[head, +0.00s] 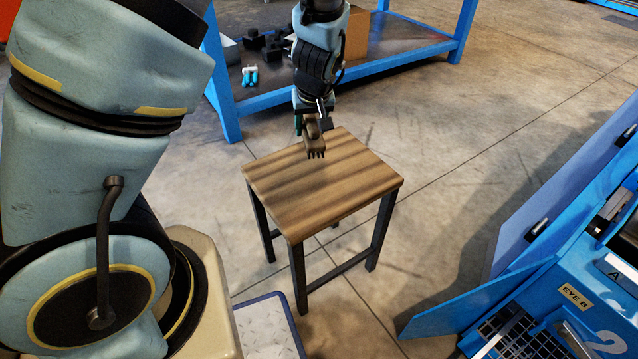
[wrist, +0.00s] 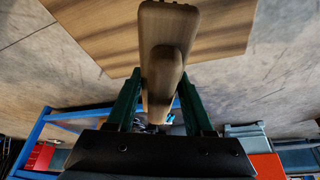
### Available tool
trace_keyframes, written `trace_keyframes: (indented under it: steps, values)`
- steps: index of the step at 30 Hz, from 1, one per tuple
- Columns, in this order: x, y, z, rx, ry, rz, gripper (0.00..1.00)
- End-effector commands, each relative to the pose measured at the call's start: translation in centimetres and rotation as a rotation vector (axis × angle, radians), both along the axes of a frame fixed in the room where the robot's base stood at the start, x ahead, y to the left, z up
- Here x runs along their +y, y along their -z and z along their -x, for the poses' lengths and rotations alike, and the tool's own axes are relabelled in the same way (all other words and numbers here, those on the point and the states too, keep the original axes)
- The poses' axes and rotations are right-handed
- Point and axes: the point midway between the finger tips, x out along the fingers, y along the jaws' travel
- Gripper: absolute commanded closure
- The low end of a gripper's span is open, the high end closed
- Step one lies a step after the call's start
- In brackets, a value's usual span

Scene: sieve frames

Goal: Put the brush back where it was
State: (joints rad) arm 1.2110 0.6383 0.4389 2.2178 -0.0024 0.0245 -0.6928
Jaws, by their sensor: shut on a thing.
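The brush (head: 316,146) is a wooden block with a few dark bristle tufts pointing down. It hangs over the far part of the small wooden-topped table (head: 350,194); I cannot tell whether the bristles touch the top. My gripper (head: 312,121) is shut on it. In the wrist view, the brush (wrist: 167,50) stands out between the green fingers of my gripper (wrist: 158,100), and the striped table top (wrist: 222,30) lies beyond it.
The small table top is otherwise bare. A blue-framed workbench (head: 405,52) stands behind, with a cardboard box and dark items on it. A blue machine (head: 560,285) marked "EYE B" is at the right. Open concrete floor lies between.

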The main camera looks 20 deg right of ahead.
Motion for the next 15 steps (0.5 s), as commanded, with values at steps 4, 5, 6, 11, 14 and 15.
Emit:
trace_keyframes:
  steps: [4,5,6,11,14,15]
  values:
    - [-1.3,-0.2,1.1,-0.002,0.009,0.000,1.00]
    - [-1.4,-0.1,1.2,-0.002,0.008,-0.001,1.00]
    - [-1.4,0.3,1.3,-0.001,0.009,-0.002,1.00]
    - [-1.4,3.2,1.4,0.000,0.007,-0.005,1.00]
    - [-1.4,4.8,1.4,-0.001,0.007,-0.004,1.00]
    - [-1.4,5.2,1.3,-0.001,0.007,-0.003,1.00]
